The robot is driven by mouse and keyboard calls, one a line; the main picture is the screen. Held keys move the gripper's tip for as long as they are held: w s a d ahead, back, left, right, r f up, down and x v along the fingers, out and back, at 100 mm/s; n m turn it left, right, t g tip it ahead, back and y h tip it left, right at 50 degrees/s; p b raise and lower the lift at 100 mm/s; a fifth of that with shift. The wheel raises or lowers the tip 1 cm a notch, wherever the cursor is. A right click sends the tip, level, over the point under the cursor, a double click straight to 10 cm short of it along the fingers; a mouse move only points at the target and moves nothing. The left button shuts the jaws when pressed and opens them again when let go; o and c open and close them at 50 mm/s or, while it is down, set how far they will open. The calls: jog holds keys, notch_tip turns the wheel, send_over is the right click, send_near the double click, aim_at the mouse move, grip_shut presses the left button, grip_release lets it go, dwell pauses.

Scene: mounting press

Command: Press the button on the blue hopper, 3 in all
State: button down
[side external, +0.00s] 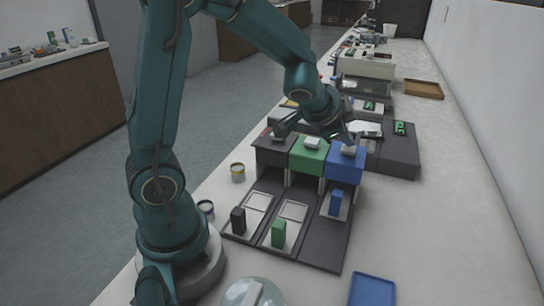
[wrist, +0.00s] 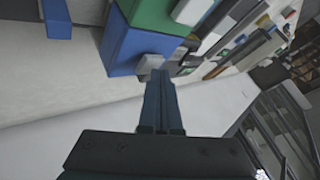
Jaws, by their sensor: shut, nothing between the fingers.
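The blue hopper (side external: 345,166) stands at the right end of a row of three, beside the green hopper (side external: 309,157) and the black one (side external: 273,155). Its pale button (side external: 348,150) is on top. In the wrist view the blue hopper (wrist: 122,48) and its button (wrist: 148,62) are at upper centre. My gripper (wrist: 158,76) is shut and empty, its fingertips right at the button's edge. In the side view my gripper (side external: 347,139) is just above the blue hopper. I cannot tell whether the tips touch the button. A blue block (side external: 336,203) stands on the tray below.
A green block (side external: 278,233) and a black block (side external: 238,220) stand before the other hoppers. A blue tray (side external: 372,290) lies at the front right. The counter to the right is clear.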

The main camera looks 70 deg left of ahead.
aim_at(344, 149)
jog(key=shift+f, duration=0.25)
dwell(0.4)
jog(key=shift+r, duration=0.95)
jog(key=shift+r, duration=2.5)
dwell(0.4)
notch_tip(344, 149, up, 4)
jog(key=shift+f, duration=0.1)
dwell(0.4)
